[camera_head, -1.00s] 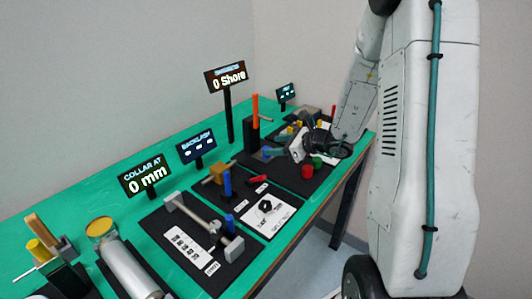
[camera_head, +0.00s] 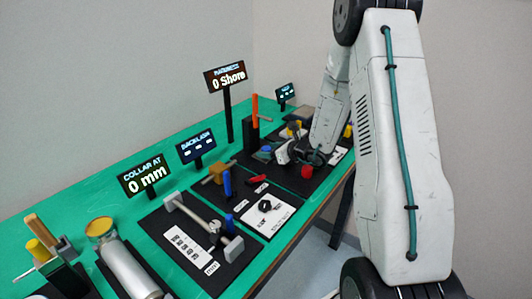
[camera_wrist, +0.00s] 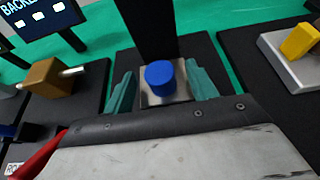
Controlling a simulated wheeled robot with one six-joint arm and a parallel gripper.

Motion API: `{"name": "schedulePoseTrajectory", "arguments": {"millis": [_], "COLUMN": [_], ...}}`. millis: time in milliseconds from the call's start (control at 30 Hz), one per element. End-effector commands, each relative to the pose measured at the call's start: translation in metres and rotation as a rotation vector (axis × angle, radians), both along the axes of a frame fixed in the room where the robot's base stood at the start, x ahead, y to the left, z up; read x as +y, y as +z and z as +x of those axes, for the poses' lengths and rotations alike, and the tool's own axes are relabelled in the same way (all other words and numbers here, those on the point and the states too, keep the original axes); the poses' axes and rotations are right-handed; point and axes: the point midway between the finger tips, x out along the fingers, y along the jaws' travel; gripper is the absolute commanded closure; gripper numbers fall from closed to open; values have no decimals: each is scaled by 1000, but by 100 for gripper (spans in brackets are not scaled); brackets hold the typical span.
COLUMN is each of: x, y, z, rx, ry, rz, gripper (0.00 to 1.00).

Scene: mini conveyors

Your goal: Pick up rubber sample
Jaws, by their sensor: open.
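A blue cylinder (camera_wrist: 160,77), which looks like a rubber sample, stands upright on a light metal plate (camera_wrist: 181,92) at the foot of a dark post (camera_wrist: 150,25) in the wrist view. The teal fingers of my gripper (camera_wrist: 163,90) are open, one on each side of the blue cylinder, with gaps between. In the head view my gripper (camera_head: 264,154) is low at the base of the stand with the orange lever (camera_head: 255,108). A red cylinder (camera_head: 307,172) stands on the dark mat, near my arm. Whether the fingers are level with the cylinder is unclear.
A brown block with a metal pin (camera_wrist: 52,77) is left of the fingers. A grey device with a yellow part (camera_wrist: 299,42) is on the right. A red handle (camera_wrist: 40,155) lies near lower left. The display post reads "0 Shore" (camera_head: 226,78).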

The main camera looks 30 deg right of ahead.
Motion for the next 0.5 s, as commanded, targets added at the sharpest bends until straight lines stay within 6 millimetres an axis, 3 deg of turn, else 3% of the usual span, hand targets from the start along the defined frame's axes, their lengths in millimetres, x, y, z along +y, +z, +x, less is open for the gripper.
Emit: {"name": "schedulePoseTrajectory", "arguments": {"millis": [100,267,500], "x": [0,0,0], "y": [0,0,0], "z": [0,-1,-1], "rx": [0,0,0], "ry": [0,0,0], "rz": [0,0,0], "gripper": [46,90,95]}}
